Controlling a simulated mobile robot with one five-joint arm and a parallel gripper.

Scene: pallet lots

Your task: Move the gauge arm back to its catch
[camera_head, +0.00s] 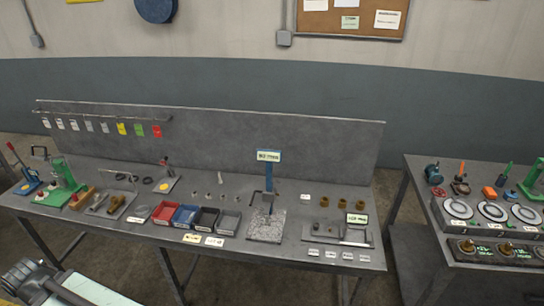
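A blue upright post (269,180) with a white-and-blue sign on top stands at the back of a speckled stone plate (265,231) on the long grey bench. A dark arm or bracket seems to reach from the post over the plate. This may be the gauge; its arm and any catch are too small to tell apart. A flat grey fixture (338,237) with a green-screened display (357,219) sits to the right of the plate. My gripper is not in view.
Red, blue and dark bins (165,212) stand left of the plate. Several brass-coloured cups (342,204) stand to its right. A green press (66,180) is at the bench's left end. A second bench (420,170) with round dials is at right, with a floor gap between benches.

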